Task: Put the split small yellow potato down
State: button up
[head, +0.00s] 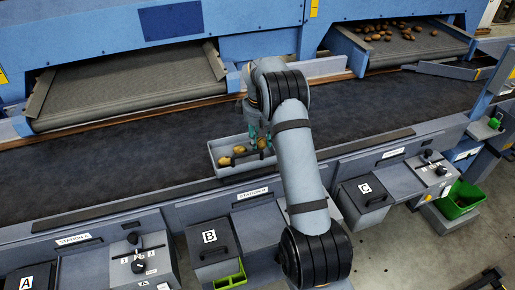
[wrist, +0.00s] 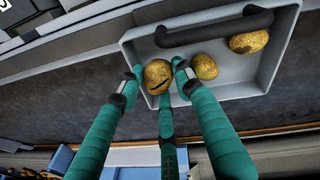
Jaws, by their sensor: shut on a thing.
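The split small yellow potato (wrist: 158,77) has a dark crack across its face. My gripper (wrist: 158,70) is shut on it, with teal fingers around its sides. In the wrist view it is over the near part of a grey tray (wrist: 135,50), by the tray's wall. I cannot tell whether it touches the tray floor. In the head view my gripper (head: 259,133) is low at the right part of the tray (head: 230,171), partly hidden by my arm. Two other potatoes lie in the tray: a small yellow one (wrist: 205,67) and a larger brownish one (wrist: 248,42).
The tray has a dark bar handle (wrist: 210,28) and sits on the dark belt (head: 120,150). Lidded bins A (head: 27,282), B (head: 210,237) and C (head: 364,188) line the front. A green bin (head: 460,200) stands at right. Potatoes lie on the upper right chute (head: 405,50).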

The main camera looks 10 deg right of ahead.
aim_at(260, 148)
notch_tip(260, 148, down, 4)
jog(key=shift+f+p, duration=0.1)
jog(key=shift+p, duration=0.4)
jog(key=shift+f, duration=0.2)
jog(key=o, duration=1)
jog(key=shift+c, duration=0.2)
jog(key=r, duration=0.4)
jog(key=s+r+b, duration=0.1)
jog(key=r, duration=0.3)
jog(key=s+r, duration=0.1)
jog(key=r, duration=0.3)
jog(key=shift+a+r+b, duration=0.2)
jog(key=shift+a+b, duration=0.15)
jog(key=shift+f, duration=0.1)
